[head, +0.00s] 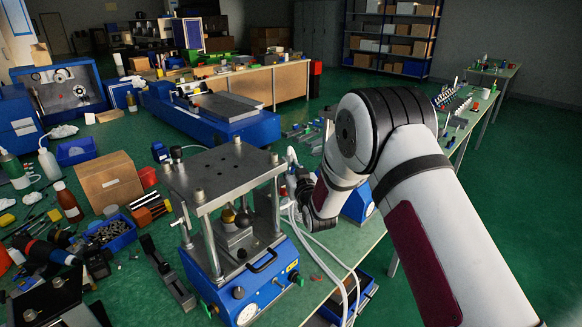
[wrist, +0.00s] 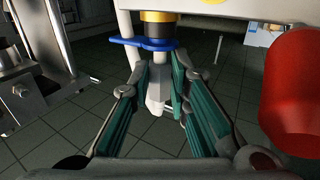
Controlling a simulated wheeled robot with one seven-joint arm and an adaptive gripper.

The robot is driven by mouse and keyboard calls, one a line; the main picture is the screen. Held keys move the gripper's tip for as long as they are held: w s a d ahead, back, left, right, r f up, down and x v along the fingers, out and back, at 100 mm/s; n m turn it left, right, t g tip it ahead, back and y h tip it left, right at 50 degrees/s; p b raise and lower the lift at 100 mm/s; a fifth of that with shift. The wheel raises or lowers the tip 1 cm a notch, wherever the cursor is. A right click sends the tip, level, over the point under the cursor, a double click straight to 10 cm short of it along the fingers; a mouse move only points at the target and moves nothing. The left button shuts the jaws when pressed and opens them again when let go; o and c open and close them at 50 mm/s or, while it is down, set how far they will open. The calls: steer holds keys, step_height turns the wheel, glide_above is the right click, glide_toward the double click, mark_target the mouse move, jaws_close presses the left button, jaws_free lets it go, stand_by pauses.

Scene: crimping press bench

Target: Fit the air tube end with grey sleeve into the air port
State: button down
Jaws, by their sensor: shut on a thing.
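In the wrist view my gripper (wrist: 162,88), with teal-padded fingers, is shut on the pale grey sleeve (wrist: 156,104) of the air tube end. The fingers hide part of the sleeve. Just beyond the fingertips is a black fitting with a yellow band (wrist: 158,27) and a blue collar (wrist: 140,42), seemingly the air port. The sleeve lines up roughly below it; I cannot tell whether they touch. In the head view my gripper is mostly hidden behind the press (head: 222,172), beside white tubes (head: 343,288).
A large red rounded part (wrist: 296,85) stands close on the right in the wrist view. A metal post and bracket (wrist: 30,88) stand on the left. In the head view, a cardboard box (head: 108,182), a blue bin of small parts (head: 108,233) and tools crowd the bench left of the press.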

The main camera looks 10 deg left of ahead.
steer(key=shift+r, duration=0.6)
stand_by(0.5)
steer(key=shift+f, duration=0.65)
stand_by(0.9)
steer(key=c, duration=1.4)
jaws_free()
steer(key=shift+f, duration=0.15)
steer(key=shift+c, duration=0.2)
steer(key=v, duration=1.2)
